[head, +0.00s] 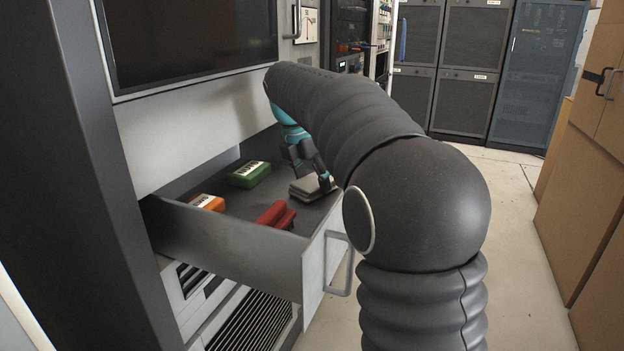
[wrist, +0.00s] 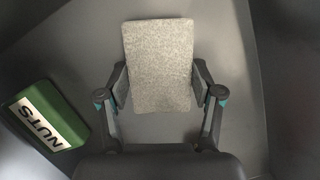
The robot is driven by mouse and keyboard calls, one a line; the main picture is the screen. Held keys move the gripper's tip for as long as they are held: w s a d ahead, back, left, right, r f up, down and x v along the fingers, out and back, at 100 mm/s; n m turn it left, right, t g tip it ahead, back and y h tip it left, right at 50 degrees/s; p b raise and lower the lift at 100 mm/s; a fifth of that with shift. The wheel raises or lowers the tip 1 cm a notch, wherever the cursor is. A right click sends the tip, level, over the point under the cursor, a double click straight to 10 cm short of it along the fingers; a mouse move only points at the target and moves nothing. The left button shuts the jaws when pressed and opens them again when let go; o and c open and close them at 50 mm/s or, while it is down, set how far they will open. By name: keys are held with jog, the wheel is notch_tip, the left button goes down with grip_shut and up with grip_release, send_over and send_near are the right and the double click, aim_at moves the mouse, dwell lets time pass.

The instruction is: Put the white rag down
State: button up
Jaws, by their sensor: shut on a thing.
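The white rag (wrist: 159,65) is a folded, speckled grey-white block. In the wrist view it sits between the fingers of my gripper (wrist: 160,92), which is shut on its sides. In the head view the rag (head: 306,189) is inside the open drawer, near its right end, with my gripper (head: 312,178) over it. My arm hides part of the gripper there. I cannot tell whether the rag touches the drawer floor.
The open drawer (head: 232,240) also holds a green box (head: 249,174) marked NUTS in the wrist view (wrist: 45,115), an orange box (head: 207,202) and a red object (head: 276,215). Bare drawer floor lies between them. A screen (head: 190,40) is above; cardboard boxes (head: 585,180) stand right.

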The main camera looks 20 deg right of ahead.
jog(key=shift+f, duration=0.1)
jog(key=o, duration=1)
jog(key=p+v, duration=0.1)
jog(key=v, duration=1.1)
